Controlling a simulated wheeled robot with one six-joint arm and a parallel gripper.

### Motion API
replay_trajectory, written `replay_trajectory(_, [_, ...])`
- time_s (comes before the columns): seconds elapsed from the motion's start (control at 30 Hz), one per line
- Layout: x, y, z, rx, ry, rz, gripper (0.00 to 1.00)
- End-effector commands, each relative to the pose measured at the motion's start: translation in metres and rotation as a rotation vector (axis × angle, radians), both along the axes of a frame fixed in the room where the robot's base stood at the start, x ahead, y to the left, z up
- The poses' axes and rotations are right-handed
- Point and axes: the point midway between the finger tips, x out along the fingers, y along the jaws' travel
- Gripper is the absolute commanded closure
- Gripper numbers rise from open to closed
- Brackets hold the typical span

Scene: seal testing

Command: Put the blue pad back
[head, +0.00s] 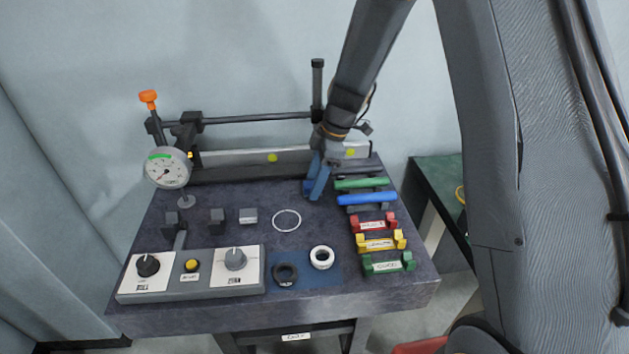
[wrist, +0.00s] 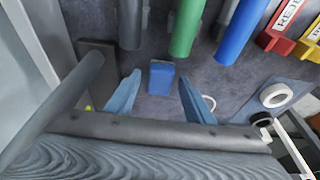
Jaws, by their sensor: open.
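The blue pad, a small blue block (wrist: 161,76), shows in the wrist view on the dark tabletop, between and a little beyond my finger tips. Bare tabletop shows on both sides of it, and no finger is seen touching it. My gripper (head: 314,187) is open and points down over the back middle of the table in the head view. Its two blue fingers stand apart. In the head view the blue fingers hide most of the block, and I cannot separate it clearly from them.
Black, green (head: 362,183) and blue (head: 367,198) rods lie right of my gripper, with red (head: 373,223), yellow (head: 381,242) and green (head: 388,262) labelled holders in front. A thin ring (head: 287,220) lies nearby. A blue mat (head: 304,275) bears black and white rings. A gauge (head: 166,168) stands left.

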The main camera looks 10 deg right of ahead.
Motion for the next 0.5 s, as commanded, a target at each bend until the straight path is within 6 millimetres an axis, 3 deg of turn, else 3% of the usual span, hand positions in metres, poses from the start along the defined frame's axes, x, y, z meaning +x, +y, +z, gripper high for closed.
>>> replay_trajectory(0.23, [0.001, -0.002, 0.01, 0.001, -0.003, -0.001, 0.52])
replay_trajectory(0.5, [0.002, -0.017, 0.058, 0.0, -0.005, -0.001, 0.52])
